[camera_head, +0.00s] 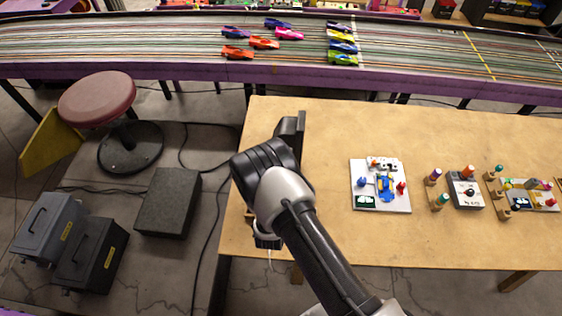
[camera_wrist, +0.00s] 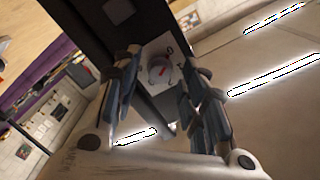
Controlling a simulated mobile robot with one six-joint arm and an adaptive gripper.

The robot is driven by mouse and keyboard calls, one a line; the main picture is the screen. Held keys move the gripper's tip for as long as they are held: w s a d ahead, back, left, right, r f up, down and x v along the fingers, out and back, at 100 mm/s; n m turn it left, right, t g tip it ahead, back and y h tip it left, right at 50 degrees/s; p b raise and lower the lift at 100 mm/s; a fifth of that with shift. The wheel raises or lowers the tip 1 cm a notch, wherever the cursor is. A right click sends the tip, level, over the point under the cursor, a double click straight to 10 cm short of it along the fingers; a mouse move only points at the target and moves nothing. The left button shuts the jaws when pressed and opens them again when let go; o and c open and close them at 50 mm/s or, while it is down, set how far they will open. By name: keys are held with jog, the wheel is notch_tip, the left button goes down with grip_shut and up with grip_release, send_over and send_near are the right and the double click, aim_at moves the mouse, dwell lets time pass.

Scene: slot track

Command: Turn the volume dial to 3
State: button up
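The volume dial (camera_wrist: 158,72) is a small round greyish-pink knob on a white plate (camera_wrist: 150,50) in the wrist view. The plate is on a dark box (camera_wrist: 112,22). A few dark marks show at the plate's right side, too blurred to read surely, and I cannot tell the dial's setting. My gripper (camera_wrist: 160,85) is open, with one finger on each side of the dial in the picture; contact is not visible. In the head view the dark box (camera_head: 293,124) stands at the table's left end, and my arm hides the dial.
The wooden table (camera_head: 420,130) has free room in its middle. The slot track (camera_head: 200,60) with toy cars runs behind. A stool (camera_head: 97,98) stands left.

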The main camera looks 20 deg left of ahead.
grip_shut()
dwell(0.3)
dwell(0.3)
jog(key=shift+m+b, duration=6.65)
jog(key=shift+m, duration=11.25)
